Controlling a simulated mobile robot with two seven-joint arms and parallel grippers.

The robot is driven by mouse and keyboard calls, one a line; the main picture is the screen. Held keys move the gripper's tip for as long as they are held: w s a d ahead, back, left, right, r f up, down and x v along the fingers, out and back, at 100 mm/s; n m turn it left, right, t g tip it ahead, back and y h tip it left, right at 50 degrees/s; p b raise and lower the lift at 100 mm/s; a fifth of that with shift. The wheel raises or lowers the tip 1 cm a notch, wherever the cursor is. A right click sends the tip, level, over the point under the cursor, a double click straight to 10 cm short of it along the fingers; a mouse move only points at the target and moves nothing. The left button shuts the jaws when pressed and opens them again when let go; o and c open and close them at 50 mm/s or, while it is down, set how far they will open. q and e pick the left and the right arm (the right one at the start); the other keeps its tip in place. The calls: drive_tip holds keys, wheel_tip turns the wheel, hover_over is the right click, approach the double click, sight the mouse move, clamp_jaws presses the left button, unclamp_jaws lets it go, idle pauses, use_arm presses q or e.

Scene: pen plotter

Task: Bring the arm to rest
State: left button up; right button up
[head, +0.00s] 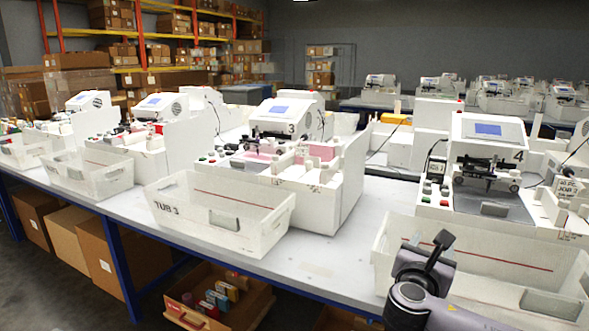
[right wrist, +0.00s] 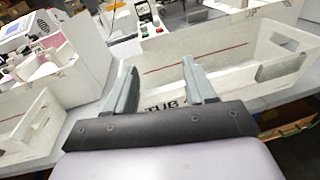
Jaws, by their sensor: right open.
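My right arm (head: 450,309) comes in at the lower right of the head view, in front of the white tub (head: 385,250) below machine 4 (head: 490,130). It hides part of that tub. In the right wrist view my right gripper (right wrist: 160,85) is open, its two grey fingers apart with nothing between them. Beyond the fingers is a white tub (right wrist: 235,55) marked "TUB"; its number is hidden behind a finger. I cannot tell whether the fingers touch the tub. My left gripper is not in view.
Tub 3 (head: 170,210) stands at the front edge of the white table (head: 315,262), before machine 3 (head: 290,115). The table is bare between tub 3 and the right tub. More machines stand to the left and behind. An open box of coloured items (head: 200,315) is below the table.

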drive_tip(key=s+a+f+m+g+y, duration=0.2)
drive_tip(key=s+a+f+m+y, duration=0.25)
drive_tip(key=f, duration=0.45)
drive_tip(key=s+a+f+m+g+y, duration=0.1)
drive_tip(key=s+a+f+m+y, duration=0.3)
drive_tip(key=s+f, duration=0.3)
drive_tip(key=s+a+f+m+g+y, duration=0.2)
drive_tip(key=s+a+f+m+y, duration=0.25)
drive_tip(key=f, duration=0.55)
drive_tip(key=s+d+f+m, duration=0.2)
drive_tip(key=s+d+m, duration=0.1)
drive_tip(key=s+m, duration=0.3)
drive_tip(key=s+d+f+m+t+h, duration=0.1)
drive_tip(key=s+d+f+m, duration=0.2)
drive_tip(key=s+m, duration=0.4)
drive_tip(key=shift+s+d, duration=0.4)
drive_tip(key=shift+d, duration=0.25)
drive_tip(key=shift+f, duration=0.1)
